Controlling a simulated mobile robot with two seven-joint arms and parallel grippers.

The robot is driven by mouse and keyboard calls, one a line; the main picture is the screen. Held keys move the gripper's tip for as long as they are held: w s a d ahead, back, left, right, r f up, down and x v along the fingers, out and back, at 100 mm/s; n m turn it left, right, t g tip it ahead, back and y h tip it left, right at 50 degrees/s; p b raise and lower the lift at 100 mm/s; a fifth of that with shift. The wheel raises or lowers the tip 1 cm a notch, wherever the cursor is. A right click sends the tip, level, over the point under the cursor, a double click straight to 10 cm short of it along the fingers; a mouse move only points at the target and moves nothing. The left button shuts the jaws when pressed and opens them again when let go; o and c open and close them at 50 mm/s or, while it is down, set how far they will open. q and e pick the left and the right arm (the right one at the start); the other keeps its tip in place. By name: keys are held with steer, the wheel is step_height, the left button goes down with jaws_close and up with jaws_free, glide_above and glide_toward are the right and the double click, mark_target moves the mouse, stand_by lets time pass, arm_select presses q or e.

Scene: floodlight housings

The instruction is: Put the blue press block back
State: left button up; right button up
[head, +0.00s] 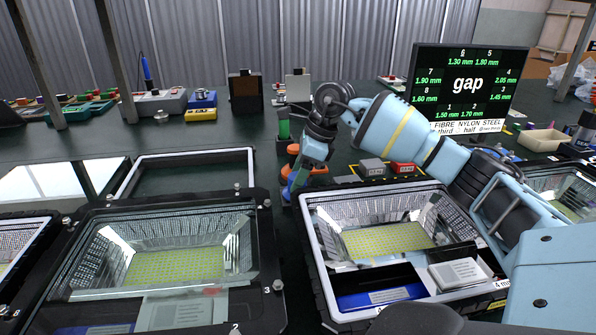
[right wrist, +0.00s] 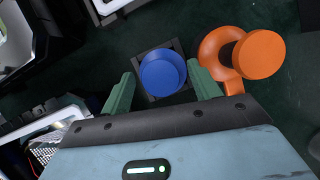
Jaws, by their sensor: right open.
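The blue press block (right wrist: 163,74) shows its round top in the right wrist view. It sits over a dark square base or holder (right wrist: 149,97) and lies between the two green fingertips of my right gripper (right wrist: 162,84). The fingers are apart, with a gap on each side of the block, so the gripper is open. In the head view my right gripper (head: 298,183) points down behind the left rear corner of the right housing, and it and the arm mostly hide the block. My left gripper is not in view.
An orange round-topped piece (right wrist: 258,54) stands close to the right finger in the right wrist view. A floodlight housing (head: 312,222) is just in front of my right gripper, with another housing (head: 262,240) to its left. A gap display (head: 467,84) stands behind.

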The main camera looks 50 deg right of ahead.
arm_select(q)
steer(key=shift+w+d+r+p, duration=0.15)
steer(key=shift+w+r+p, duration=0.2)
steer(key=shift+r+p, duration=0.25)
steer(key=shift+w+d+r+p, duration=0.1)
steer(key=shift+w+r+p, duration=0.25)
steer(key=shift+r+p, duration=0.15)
arm_select(e)
steer(key=v, duration=1.1)
steer(key=shift+r, duration=0.15)
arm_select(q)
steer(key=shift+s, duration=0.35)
